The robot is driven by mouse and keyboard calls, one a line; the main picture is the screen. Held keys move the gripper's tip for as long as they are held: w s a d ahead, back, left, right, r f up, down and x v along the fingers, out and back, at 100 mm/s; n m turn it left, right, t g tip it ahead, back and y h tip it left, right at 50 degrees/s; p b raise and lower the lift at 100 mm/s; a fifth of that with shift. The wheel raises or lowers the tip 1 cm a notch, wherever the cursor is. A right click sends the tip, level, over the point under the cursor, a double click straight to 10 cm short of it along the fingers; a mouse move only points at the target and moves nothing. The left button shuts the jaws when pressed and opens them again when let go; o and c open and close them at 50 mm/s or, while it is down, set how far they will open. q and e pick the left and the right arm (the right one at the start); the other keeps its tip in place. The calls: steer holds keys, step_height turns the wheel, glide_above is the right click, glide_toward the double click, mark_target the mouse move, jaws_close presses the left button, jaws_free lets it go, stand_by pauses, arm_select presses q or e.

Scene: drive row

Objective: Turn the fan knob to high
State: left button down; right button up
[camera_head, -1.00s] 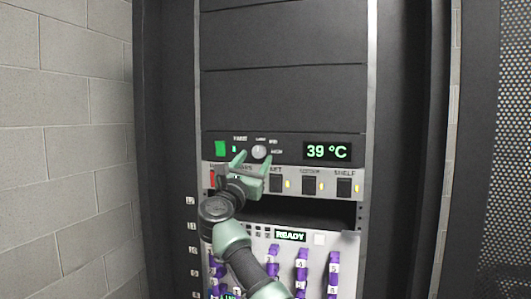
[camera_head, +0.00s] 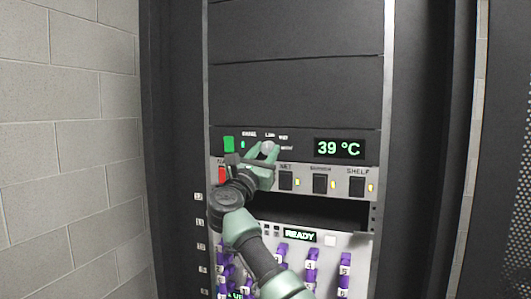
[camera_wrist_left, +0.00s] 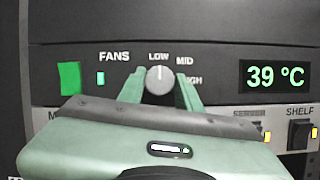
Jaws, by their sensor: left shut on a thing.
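The fan knob (camera_head: 268,147) is a round light-grey dial on the dark fan panel. It also shows in the left wrist view (camera_wrist_left: 160,79), with LOW above it, MID to its upper right and HIGH at its right. Its pointer mark stands about upright, toward LOW. My left gripper (camera_head: 266,150) is shut on the knob, with one green finger on each side of it. In the left wrist view the right finger partly covers the word HIGH, and the knob's lower edge is hidden by the gripper. My right gripper is not in view.
A green block (camera_head: 229,144) and a small green light sit left of the knob. A display (camera_head: 339,148) reads 39 °C at the right. Below is a strip of black switches (camera_head: 320,183) with amber lights, then a dark gap and a panel with purple levers (camera_head: 311,268).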

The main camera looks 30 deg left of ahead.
arm_select(q)
steer(key=shift+a+f+m+b, duration=0.15)
steer(key=shift+m+b, duration=0.25)
steer(key=shift+m, duration=0.3)
steer(key=m+h+b, duration=0.1)
steer(key=m+h, duration=0.1)
steer(key=m, duration=0.2)
steer(key=shift+h+b, duration=0.3)
steer(key=m+h, duration=0.1)
steer(key=m, duration=0.2)
steer(key=m+g+h+b, duration=0.1)
steer(key=m, duration=0.2)
steer(key=shift+s+a+r+h, duration=0.1)
steer(key=shift+a+r+h, duration=0.1)
steer(key=shift+h, duration=0.1)
steer(key=m+g, duration=0.1)
steer(key=m, duration=0.1)
steer(key=m+h, duration=0.1)
steer(key=m, duration=0.2)
steer(key=shift+r+m+g, duration=0.2)
steer(key=shift+m+g, duration=0.1)
steer(key=shift+g, duration=0.1)
steer(key=m, duration=0.2)
steer(key=m+g+p, duration=0.1)
steer(key=m, duration=0.1)
steer(key=shift+r+m+g+h, duration=0.15)
steer(key=shift+m+g+h, duration=0.15)
steer(key=shift+h, duration=0.1)
steer(key=shift+p, duration=0.3)
